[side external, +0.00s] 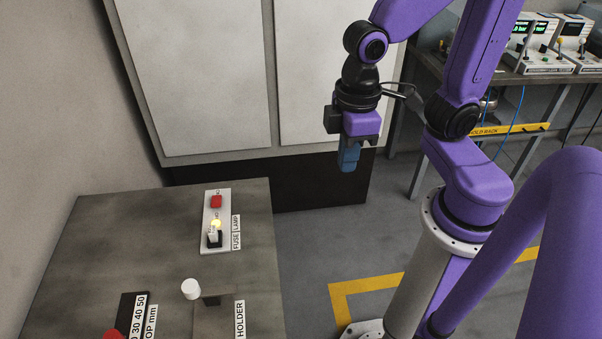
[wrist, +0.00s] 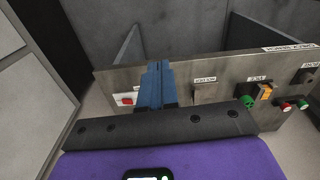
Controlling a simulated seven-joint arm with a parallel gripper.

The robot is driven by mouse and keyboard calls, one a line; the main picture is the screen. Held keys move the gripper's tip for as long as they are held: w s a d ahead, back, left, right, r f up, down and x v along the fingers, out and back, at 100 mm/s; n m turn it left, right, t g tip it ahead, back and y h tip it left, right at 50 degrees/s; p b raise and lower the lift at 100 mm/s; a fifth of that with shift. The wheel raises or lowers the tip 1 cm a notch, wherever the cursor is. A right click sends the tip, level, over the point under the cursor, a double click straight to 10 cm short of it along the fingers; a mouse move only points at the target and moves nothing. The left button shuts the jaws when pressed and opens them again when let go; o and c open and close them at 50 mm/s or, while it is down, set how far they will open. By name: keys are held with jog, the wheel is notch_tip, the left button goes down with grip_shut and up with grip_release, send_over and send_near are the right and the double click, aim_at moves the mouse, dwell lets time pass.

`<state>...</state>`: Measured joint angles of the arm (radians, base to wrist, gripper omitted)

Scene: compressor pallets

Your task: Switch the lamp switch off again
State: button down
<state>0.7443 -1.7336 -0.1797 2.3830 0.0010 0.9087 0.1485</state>
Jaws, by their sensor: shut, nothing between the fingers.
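A white plate (side external: 207,218) labelled FUSE LAMP lies on the grey bench top. It bears a red switch (side external: 216,201) at its far end, a lit yellow lamp (side external: 217,224) and a white piece in a black base (side external: 214,240) at the near end. The wrist view shows the red switch (wrist: 126,100) just left of the fingers, which hide part of the plate. My gripper (side external: 347,168) has blue fingers pressed together, pointing down. It hangs in the air to the right of the bench, apart from the plate. The fingers also show in the wrist view (wrist: 157,68).
The bench top (side external: 110,240) also carries a white round knob (side external: 191,289), a HOLDER label (side external: 240,320) and a scale block with a red knob (side external: 113,335). Pale cabinet panels (side external: 215,80) stand behind. The space between my gripper and the plate looks clear.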

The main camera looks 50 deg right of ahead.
jog(key=s+d+n, duration=0.1)
jog(key=s+d, duration=0.1)
jog(key=s, duration=0.1)
jog(key=s+d+n, duration=0.1)
jog(key=shift+s+f+n, duration=0.15)
jog(key=shift+s+n, duration=0.1)
jog(key=shift+n, duration=0.05)
jog(key=c, duration=1.5)
grip_release()
jog(key=shift+s+d, duration=0.15)
jog(key=shift+s, duration=0.1)
jog(key=o, duration=0.5)
jog(key=shift+s, duration=0.1)
jog(key=shift+o, duration=0.6)
jog(key=m+g+y, duration=0.1)
jog(key=m+g, duration=0.2)
jog(key=m, duration=1.3)
send_over(216, 199)
jog(key=s, duration=0.4)
jog(key=f, duration=0.2)
jog(key=w+d+f+m+y, duration=0.2)
jog(key=w+d+f+m, duration=0.3)
jog(key=w, duration=0.4)
jog(key=x, duration=1.7)
jog(key=shift+s+d, duration=0.2)
